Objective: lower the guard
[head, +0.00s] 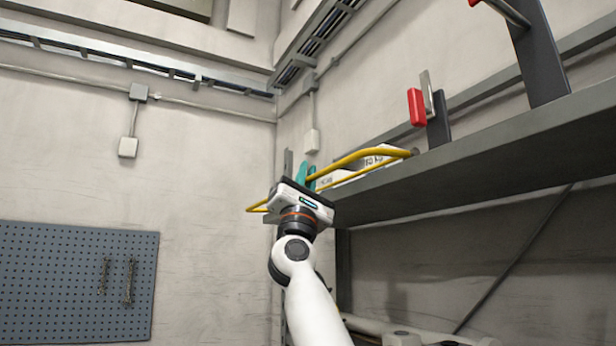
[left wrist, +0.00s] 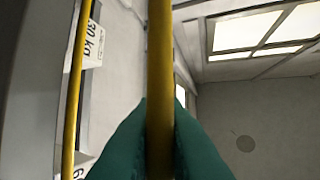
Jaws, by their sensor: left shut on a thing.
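The guard is a yellow tubular frame (head: 348,162) at the shelf on the right side of the head view. It extends from a pivot near the shelf edge out past my gripper to the left. My left gripper (head: 306,178) is at the guard's outer part. In the left wrist view its green fingers (left wrist: 160,145) are shut on a yellow bar (left wrist: 160,60) of the guard. A second yellow bar (left wrist: 76,90) runs alongside at the left. My right gripper is not in view.
A grey shelf (head: 480,160) runs along the right wall, with white labelled weight markings (head: 372,162) behind the guard. A red-handled lever (head: 416,107) stands on it. A blue pegboard (head: 75,280) hangs at lower left. The space left of my arm looks clear.

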